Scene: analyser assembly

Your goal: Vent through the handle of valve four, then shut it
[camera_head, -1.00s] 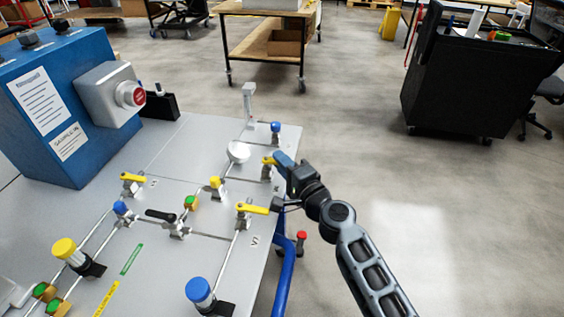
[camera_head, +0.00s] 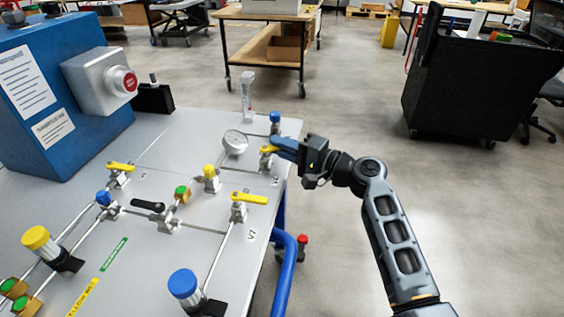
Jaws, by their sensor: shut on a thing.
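My gripper (camera_head: 284,147) is at the right edge of the grey panel (camera_head: 200,138). Its blue fingers are shut on the yellow handle (camera_head: 267,150) of the valve at the far right, largely hiding that handle. The valve body (camera_head: 265,163) shows below it. A small label (camera_head: 275,183) beside this valve is too small to read for certain. A round gauge (camera_head: 235,142) stands just left of the valve; its needle cannot be read.
Other yellow-handled valves stand nearer (camera_head: 249,198) and at the left (camera_head: 120,167). A black-handled valve (camera_head: 148,205) is between them. A blue box with a red button (camera_head: 130,81) stands at the back left. Open floor lies right of the panel.

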